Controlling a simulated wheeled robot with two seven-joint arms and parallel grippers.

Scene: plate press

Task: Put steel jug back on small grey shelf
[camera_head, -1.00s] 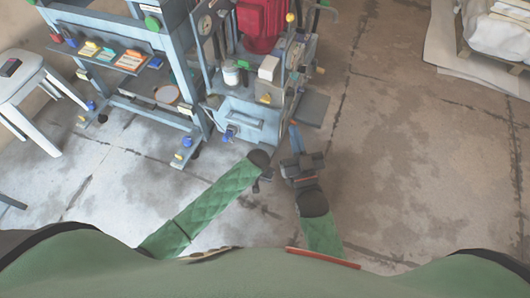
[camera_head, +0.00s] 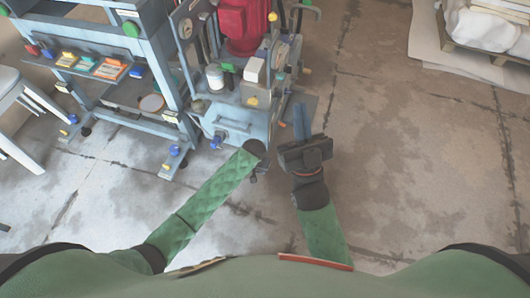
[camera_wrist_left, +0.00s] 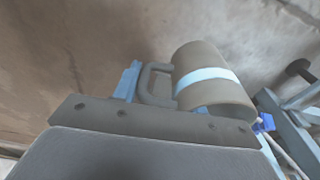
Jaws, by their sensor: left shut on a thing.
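The steel jug (camera_wrist_left: 205,75) is a dull metal cylinder with a pale band, tilted in the left wrist view. Its handle (camera_wrist_left: 152,85) is towards my left gripper (camera_wrist_left: 132,82), whose blue finger shows beside it. My left gripper is shut on the jug at the handle. In the head view my left wrist covers the jug and fingers. The small grey shelf (camera_head: 310,102) appears to be the flat plate at the right side of the press. My right gripper (camera_head: 302,118) points towards that plate with its blue fingers over its near edge; their gap is unclear.
The press frame with a red motor (camera_head: 243,25) stands ahead, with a white cup (camera_head: 214,78) on it. A blue-grey rack (camera_head: 120,62) and a pale stool (camera_head: 15,110) are at the left.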

